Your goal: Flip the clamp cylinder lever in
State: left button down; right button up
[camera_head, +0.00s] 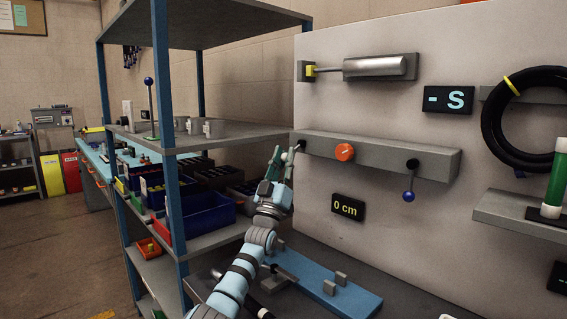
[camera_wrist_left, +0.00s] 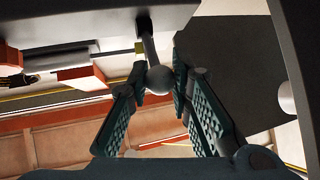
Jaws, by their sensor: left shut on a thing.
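A grey valve block (camera_head: 385,157) is fixed to the wall panel. It carries an orange knob (camera_head: 344,152) and a lever with a blue ball (camera_head: 409,195) hanging down at its right. At its left end is a small pale lever (camera_head: 299,146). My left gripper (camera_head: 286,153) is at this end. In the left wrist view, the grey ball-ended lever (camera_wrist_left: 158,78) sits between the fingers of my left gripper (camera_wrist_left: 160,84), which is shut on it. Above, a silver cylinder (camera_head: 378,67) with a yellow-tipped rod is mounted on the panel. My right gripper is out of view.
Displays read "- S" (camera_head: 448,99) and "0 cm" (camera_head: 347,207). A black hose (camera_head: 493,125) hangs at the right, above a small shelf (camera_head: 500,212). A blue-posted shelf unit (camera_head: 171,190) with bins stands close left of my arm. A blue plate (camera_head: 345,300) lies below.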

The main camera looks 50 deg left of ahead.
pick_arm(q)
jog(key=shift+r, duration=0.1)
jog(key=c, duration=1.6)
grip_release()
jog(key=shift+c, duration=0.2)
jog(key=shift+o, duration=1.1)
jog(key=shift+w, duration=0.3)
jog(key=shift+s+f, duration=0.3)
jog(key=shift+s, duration=0.05)
jog(key=v, duration=0.7)
jog(key=shift+w, duration=0.1)
